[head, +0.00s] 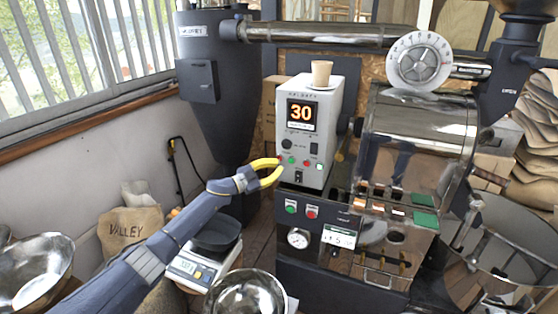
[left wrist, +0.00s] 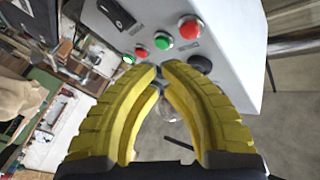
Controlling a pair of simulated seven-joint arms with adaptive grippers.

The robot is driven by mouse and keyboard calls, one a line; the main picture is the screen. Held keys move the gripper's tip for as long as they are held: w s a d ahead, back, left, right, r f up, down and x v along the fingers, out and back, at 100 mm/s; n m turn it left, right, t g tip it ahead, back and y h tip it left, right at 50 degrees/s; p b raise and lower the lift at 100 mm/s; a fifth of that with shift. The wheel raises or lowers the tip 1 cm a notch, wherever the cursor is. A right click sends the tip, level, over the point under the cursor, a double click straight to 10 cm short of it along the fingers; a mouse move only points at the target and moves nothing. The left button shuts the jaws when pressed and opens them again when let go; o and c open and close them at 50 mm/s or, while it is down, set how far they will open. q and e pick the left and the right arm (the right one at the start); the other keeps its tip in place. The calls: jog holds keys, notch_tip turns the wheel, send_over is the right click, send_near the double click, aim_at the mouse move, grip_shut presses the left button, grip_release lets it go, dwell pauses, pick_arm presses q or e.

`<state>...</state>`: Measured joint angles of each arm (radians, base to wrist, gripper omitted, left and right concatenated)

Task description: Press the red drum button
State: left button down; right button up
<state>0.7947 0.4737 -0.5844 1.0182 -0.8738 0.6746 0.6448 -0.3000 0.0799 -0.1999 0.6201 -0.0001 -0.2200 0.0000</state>
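A white control box (head: 309,120) with a lit "30" display stands on the roaster. Its lower front has a row of red and green buttons; I cannot read their labels. My left gripper (head: 281,166) has yellow fingers and is beside the box's lower left front, very near the leftmost red button. Its fingertips (left wrist: 160,68) are together, with nothing visibly held. Contact cannot be told. My right gripper is out of view.
The roaster's lower panel has another green button (head: 291,207) and red button (head: 311,212). A paper cup (head: 321,73) stands on the box. A scale (head: 197,270) and metal bowl (head: 246,295) are below my left arm. The steel drum (head: 415,125) is right of the box.

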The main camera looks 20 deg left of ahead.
pick_arm(q)
jog(key=shift+s+a, duration=0.15)
jog(key=shift+s, duration=1.05)
